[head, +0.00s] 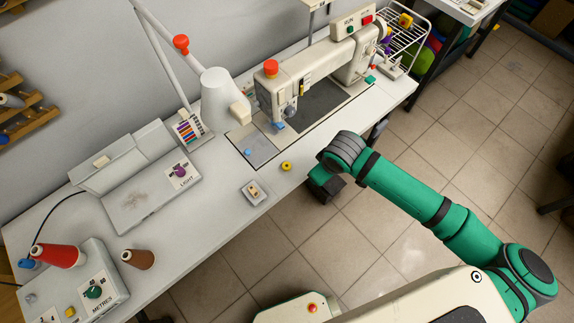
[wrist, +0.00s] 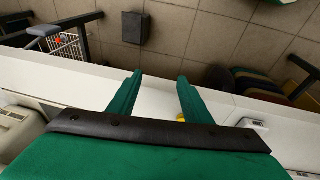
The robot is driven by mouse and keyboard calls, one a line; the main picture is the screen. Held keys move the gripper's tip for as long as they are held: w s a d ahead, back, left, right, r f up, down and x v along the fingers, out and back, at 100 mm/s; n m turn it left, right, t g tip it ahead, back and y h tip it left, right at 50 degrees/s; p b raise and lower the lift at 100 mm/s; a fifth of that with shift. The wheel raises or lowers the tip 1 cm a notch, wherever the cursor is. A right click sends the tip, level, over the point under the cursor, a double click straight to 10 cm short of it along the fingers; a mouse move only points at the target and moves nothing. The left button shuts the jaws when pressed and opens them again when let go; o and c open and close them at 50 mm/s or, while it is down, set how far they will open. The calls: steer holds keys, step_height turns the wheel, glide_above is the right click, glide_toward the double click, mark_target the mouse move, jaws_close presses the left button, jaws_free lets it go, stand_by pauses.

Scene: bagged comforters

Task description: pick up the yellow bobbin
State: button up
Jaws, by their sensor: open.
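The yellow bobbin (head: 286,166) lies on the white sewing table (head: 215,214), near its front edge, in the head view. My gripper (head: 322,186) is to its right, beyond the front edge of the table and apart from the bobbin. In the wrist view my gripper (wrist: 157,82) has its two green fingers spread, with nothing between them. A small piece of the yellow bobbin (wrist: 181,118) shows beside the base of the right finger, mostly hidden by the finger and the dark palm bar.
A small switch box (head: 254,192) sits left of the bobbin at the table edge. The sewing machine (head: 318,70) and white lamp (head: 222,100) stand behind. A blue bobbin (head: 248,152), red cone (head: 60,256) and brown cone (head: 139,259) are further left. Tiled floor lies in front.

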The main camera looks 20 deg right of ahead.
steer(key=shift+n+g, duration=0.3)
steer(key=shift+g, duration=0.2)
steer(key=w+a+r, duration=0.3)
steer(key=w+r, duration=0.1)
steer(key=shift+w+a+r, duration=0.1)
steer(key=shift+a, duration=0.25)
step_height(320, 180, up, 6)
steer(key=n+g, duration=0.1)
steer(key=g, duration=0.1)
glide_above(286, 167)
steer(key=f, duration=0.5)
steer(key=shift+a, duration=0.3)
steer(key=shift+d+f, duration=0.2)
steer(key=shift+f, duration=1.15)
steer(key=shift+d+f, duration=0.15)
steer(key=shift+f, duration=1.2)
steer(key=c, duration=1.1)
